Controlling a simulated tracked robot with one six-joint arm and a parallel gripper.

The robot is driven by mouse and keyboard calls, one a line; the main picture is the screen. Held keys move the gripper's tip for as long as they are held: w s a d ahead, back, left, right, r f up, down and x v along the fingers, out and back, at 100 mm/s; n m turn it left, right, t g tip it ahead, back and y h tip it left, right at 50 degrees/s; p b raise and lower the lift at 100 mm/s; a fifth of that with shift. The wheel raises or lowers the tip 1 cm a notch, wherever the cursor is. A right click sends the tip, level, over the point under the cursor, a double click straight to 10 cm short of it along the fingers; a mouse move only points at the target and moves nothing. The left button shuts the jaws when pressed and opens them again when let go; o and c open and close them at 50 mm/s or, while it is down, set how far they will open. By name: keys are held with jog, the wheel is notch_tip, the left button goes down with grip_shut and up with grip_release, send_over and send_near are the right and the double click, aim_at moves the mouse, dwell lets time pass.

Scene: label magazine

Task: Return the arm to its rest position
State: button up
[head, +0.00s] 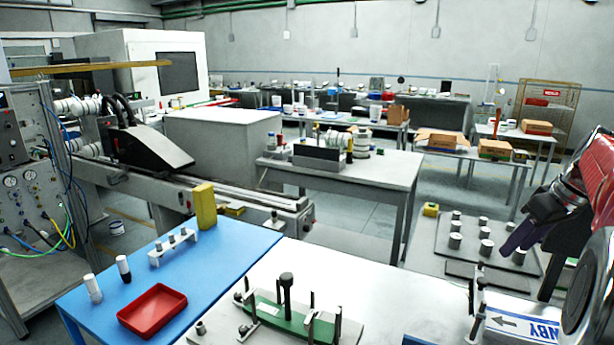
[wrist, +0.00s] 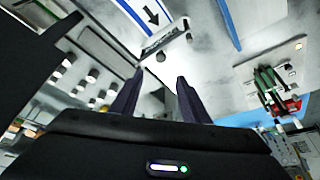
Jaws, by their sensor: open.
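My gripper (head: 516,242) is at the right of the head view, at the end of my red and black arm. It is held above the right part of the bench, its dark purple fingers pointing down and left. In the wrist view the two fingers of my gripper (wrist: 158,76) stand apart with nothing between them. A white and blue label with an arrow (head: 520,326) lies below my arm at the lower right, partly hidden by it. The label also shows at the top of the wrist view (wrist: 150,14).
A plate with several grey cylinders (head: 448,266) is beside my gripper. A green fixture with posts (head: 268,318) stands at the front middle of the white bench. A red tray (head: 152,310) lies on the blue surface (head: 236,241) at left. The white bench top between is clear.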

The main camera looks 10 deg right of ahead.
jog(key=s+a+f+m+g, duration=0.1)
jog(key=s+a+f+m, duration=0.3)
jog(key=a+f+m, duration=0.15)
jog(key=s+a+f+n, duration=0.1)
jog(key=s+a, duration=0.3)
jog(key=a, duration=0.7)
jog(key=s+a+f+n+t, duration=0.1)
jog(key=s+a, duration=0.4)
jog(key=a, duration=0.6)
jog(key=s+a+f+n+t, duration=0.1)
jog(key=s+a, duration=0.4)
jog(key=a, duration=0.6)
jog(key=shift+s+a+f+h, duration=0.15)
jog(key=shift+a+f+h, duration=0.25)
jog(key=shift+f, duration=0.1)
jog(key=shift+n, duration=0.25)
jog(key=shift+c, duration=0.5)
